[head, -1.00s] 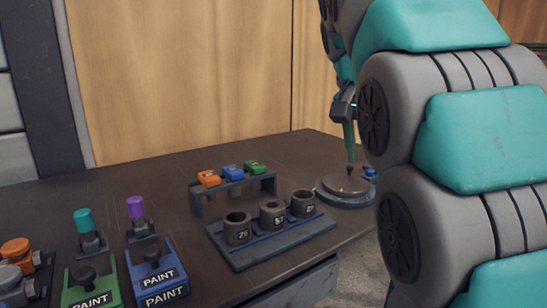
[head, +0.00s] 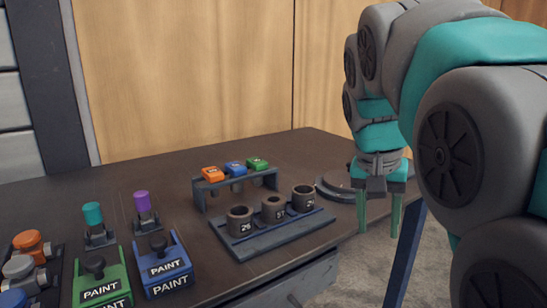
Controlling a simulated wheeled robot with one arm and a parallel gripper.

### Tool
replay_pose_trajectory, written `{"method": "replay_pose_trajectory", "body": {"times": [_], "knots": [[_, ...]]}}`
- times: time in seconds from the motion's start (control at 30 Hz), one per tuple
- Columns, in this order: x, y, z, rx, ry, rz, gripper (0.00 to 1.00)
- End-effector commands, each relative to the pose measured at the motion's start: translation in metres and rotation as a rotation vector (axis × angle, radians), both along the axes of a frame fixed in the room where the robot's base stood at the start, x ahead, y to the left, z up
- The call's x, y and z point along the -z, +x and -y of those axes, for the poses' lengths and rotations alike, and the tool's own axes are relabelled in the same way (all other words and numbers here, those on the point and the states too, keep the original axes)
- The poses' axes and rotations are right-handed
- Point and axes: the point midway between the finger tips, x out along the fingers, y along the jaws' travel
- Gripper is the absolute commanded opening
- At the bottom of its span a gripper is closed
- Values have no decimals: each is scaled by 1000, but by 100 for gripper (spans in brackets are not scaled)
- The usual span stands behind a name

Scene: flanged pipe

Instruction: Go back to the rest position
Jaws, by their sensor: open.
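My gripper (head: 380,218) hangs at the right of the head view, fingers pointing down. Its two green fingers are apart and nothing shows between them. It is beside the right edge of the dark table (head: 120,178), in front of the round grey plate (head: 335,190), which it and my arm partly hide.
Green (head: 100,285) and blue (head: 163,268) paint boxes, knobs and capped pieces stand at the left. Floor shows right of the table.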

Motion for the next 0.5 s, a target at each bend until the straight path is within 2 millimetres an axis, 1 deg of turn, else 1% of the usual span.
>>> {"method": "replay_pose_trajectory", "body": {"times": [0.03, 0.27, 0.3, 0.37, 0.5], "knots": [[13, -13, 0, -25, 8, -23, 52], [83, -72, -3, -162, 52, -136, 52], [95, -84, -5, -185, 61, -156, 52], [113, -101, -7, -222, 75, -180, 52], [156, -145, -14, -304, 114, -237, 52]]}}
